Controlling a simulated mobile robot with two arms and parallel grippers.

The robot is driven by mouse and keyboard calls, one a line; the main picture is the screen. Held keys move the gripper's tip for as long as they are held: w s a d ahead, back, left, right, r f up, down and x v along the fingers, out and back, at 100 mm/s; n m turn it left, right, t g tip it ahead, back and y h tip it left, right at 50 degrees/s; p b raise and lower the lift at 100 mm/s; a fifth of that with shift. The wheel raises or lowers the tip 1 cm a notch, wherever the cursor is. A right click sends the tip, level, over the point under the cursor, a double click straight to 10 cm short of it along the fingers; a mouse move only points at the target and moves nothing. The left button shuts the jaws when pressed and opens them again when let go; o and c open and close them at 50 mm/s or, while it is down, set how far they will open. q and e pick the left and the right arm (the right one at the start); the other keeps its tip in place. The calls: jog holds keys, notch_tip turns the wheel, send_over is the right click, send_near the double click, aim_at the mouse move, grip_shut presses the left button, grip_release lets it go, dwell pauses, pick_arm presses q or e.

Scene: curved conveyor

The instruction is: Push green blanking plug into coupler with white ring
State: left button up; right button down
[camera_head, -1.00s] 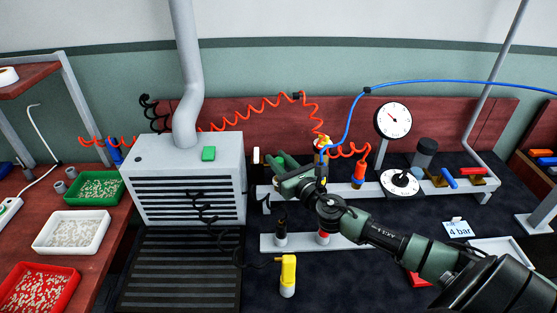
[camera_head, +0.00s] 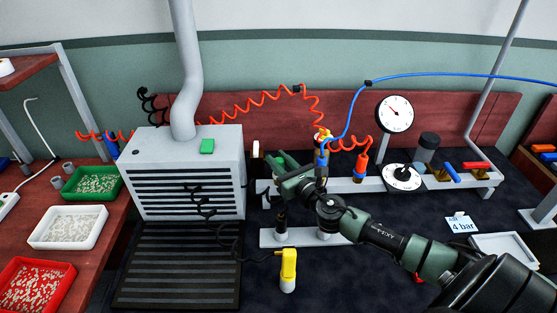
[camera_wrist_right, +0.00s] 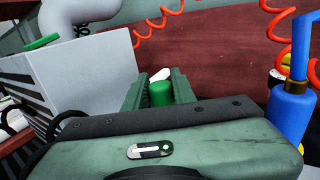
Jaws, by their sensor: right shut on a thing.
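In the head view, a white-topped piece (camera_head: 256,150) stands at the rail's left end, left of the fingertips. It may be the coupler with the white ring. My left gripper is not in view.
A grey vented box (camera_head: 188,175) stands close left of the gripper. A blue coupler (camera_head: 321,160) with hose stands just right of it, also in the wrist view (camera_wrist_right: 290,105). A yellow tool (camera_head: 288,265) stands in front. Orange coiled hose (camera_head: 270,103) hangs behind.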

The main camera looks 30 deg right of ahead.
jog(key=shift+f+b, duration=0.45)
jog(key=shift+f, duration=0.15)
jog(key=c, duration=1.1)
grip_release()
jog(key=shift+s+a+b, duration=0.15)
jog(key=shift+s+b, duration=0.4)
jog(key=shift+s, duration=3.35)
